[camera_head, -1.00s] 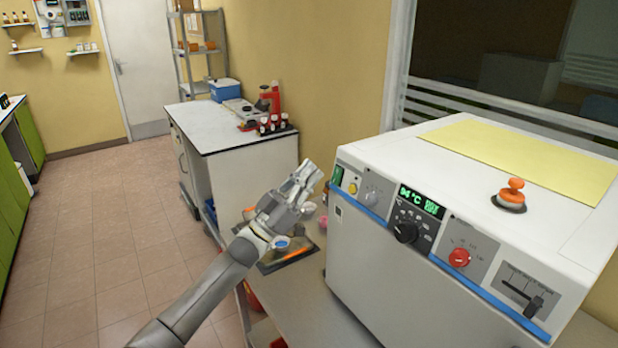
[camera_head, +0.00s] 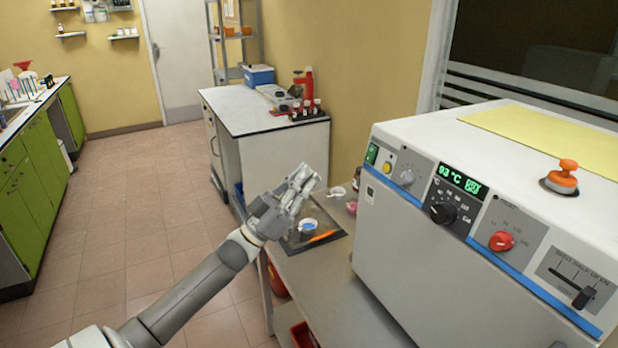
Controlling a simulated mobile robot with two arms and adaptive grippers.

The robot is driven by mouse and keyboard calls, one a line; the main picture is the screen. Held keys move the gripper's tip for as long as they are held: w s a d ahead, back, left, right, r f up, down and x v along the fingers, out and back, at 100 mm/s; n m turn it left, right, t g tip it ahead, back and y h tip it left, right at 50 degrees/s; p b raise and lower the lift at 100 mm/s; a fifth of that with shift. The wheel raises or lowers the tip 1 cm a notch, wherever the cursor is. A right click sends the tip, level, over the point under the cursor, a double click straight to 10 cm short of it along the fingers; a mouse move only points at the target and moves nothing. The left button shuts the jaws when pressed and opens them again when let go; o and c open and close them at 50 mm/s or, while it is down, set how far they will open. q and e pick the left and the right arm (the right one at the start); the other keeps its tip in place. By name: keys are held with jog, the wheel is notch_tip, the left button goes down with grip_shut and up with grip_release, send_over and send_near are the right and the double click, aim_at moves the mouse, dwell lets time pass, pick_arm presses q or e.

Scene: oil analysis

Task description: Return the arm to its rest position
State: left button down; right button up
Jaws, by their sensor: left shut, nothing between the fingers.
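My left arm comes in from the lower left, stretched out toward the middle. Its left gripper (camera_head: 304,178) is shut and empty. The gripper partly covers a dark tray (camera_head: 332,246) on the bench. My right gripper is out of view.
On the tray are a cup with blue contents (camera_head: 308,226) and an orange tool (camera_head: 322,237). A white cabinet (camera_head: 285,158) with bottles and a blue box (camera_head: 260,75) stands behind. Green cabinets (camera_head: 40,190) line the left. The tiled floor between is clear.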

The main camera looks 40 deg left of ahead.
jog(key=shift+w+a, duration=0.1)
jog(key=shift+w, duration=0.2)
